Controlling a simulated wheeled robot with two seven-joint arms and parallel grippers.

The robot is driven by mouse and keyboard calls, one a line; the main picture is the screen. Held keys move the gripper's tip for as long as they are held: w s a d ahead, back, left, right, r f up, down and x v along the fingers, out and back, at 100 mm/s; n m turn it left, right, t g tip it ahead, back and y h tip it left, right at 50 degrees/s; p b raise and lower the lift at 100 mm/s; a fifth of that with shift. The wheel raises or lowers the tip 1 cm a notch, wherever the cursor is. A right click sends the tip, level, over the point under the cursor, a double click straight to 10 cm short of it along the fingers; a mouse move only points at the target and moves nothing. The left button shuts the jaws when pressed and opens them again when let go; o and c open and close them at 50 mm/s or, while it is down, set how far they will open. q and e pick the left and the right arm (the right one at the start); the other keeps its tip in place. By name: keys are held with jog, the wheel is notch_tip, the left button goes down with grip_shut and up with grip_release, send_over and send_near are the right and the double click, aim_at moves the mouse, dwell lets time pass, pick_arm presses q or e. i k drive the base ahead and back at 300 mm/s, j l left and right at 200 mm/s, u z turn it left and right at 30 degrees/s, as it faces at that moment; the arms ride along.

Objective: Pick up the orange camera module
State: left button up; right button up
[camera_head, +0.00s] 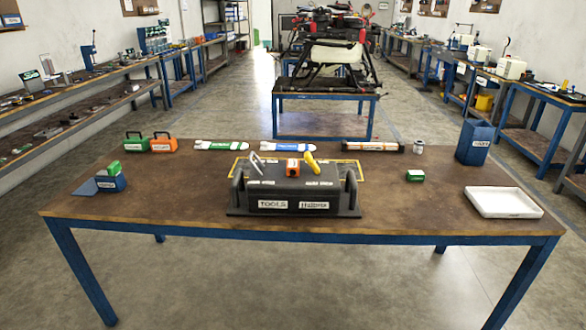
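Two orange things are in view, and I cannot tell for sure which is the camera module. A small orange block (292,165) with a pale label sits at the top of the dark grey toolbox (285,198), mid-table. A larger orange box with a black handle (164,144) stands at the back left of the table, beside a similar green one (136,143). Neither of my grippers shows in the head view.
The brown table (390,220) also holds a white tray (502,202), a blue bin (475,142), a small green block (415,176), a blue box (111,182) and several tubes along the back. A yellow-handled tool (310,161) stands right of the small orange block.

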aim_at(292, 170)
jog(key=i+j, duration=0.2)
jog(key=i, duration=0.2)
jog(key=i+j+z, duration=0.1)
jog(key=i+j, duration=0.15)
jog(key=i, duration=0.15)
